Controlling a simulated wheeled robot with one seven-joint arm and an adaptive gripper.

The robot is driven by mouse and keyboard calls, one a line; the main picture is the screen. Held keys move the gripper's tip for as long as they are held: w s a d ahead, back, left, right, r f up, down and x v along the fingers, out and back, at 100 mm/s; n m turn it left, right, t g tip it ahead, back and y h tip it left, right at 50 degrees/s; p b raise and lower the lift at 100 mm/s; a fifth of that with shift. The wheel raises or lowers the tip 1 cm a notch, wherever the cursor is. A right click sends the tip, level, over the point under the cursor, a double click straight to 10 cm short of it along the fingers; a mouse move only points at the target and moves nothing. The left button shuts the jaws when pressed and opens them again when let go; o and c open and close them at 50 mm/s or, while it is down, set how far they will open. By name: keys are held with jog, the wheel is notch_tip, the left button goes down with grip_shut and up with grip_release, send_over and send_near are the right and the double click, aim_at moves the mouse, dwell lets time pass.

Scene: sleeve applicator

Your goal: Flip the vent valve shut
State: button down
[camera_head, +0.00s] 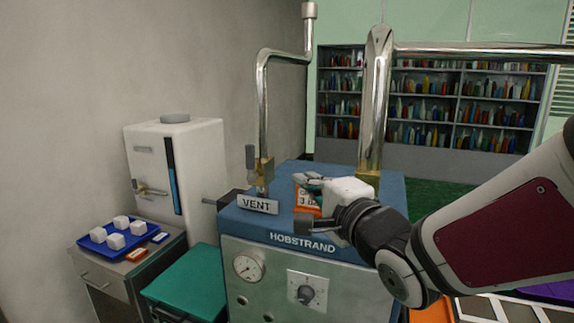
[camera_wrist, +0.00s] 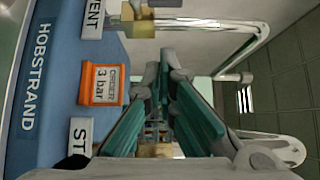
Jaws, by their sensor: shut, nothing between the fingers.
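The vent valve (camera_head: 264,172) is a brass body at the foot of the thin bent pipe. Its grey lever (camera_head: 250,158) stands upright beside the pipe, above the VENT plate (camera_head: 257,204). In the wrist view, the VENT plate (camera_wrist: 93,18) is at the top edge, with part of the valve's brass (camera_wrist: 143,11) beside it. My gripper (camera_head: 308,180) is over the blue top, right of the valve and apart from it. In the wrist view, the teal-padded fingers (camera_wrist: 167,66) are shut, with nothing held. My gripper partly hides the orange order card in the head view.
The blue HOBSTRAND machine (camera_head: 236,218) bears an orange "3 bar" card (camera_wrist: 104,85) and a thick upright pipe (camera_head: 375,110) behind my gripper. Another plate reading "ST" (camera_wrist: 80,136) is partly hidden. A blue tray (camera_head: 98,243) with white cubes stands at left.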

aim_at(252, 163)
jog(key=s+a+b+x, duration=0.1)
jog(key=a+x, duration=0.1)
jog(key=x, duration=1)
jog(key=shift+w+a, duration=0.25)
jog(key=shift+a, duration=0.2)
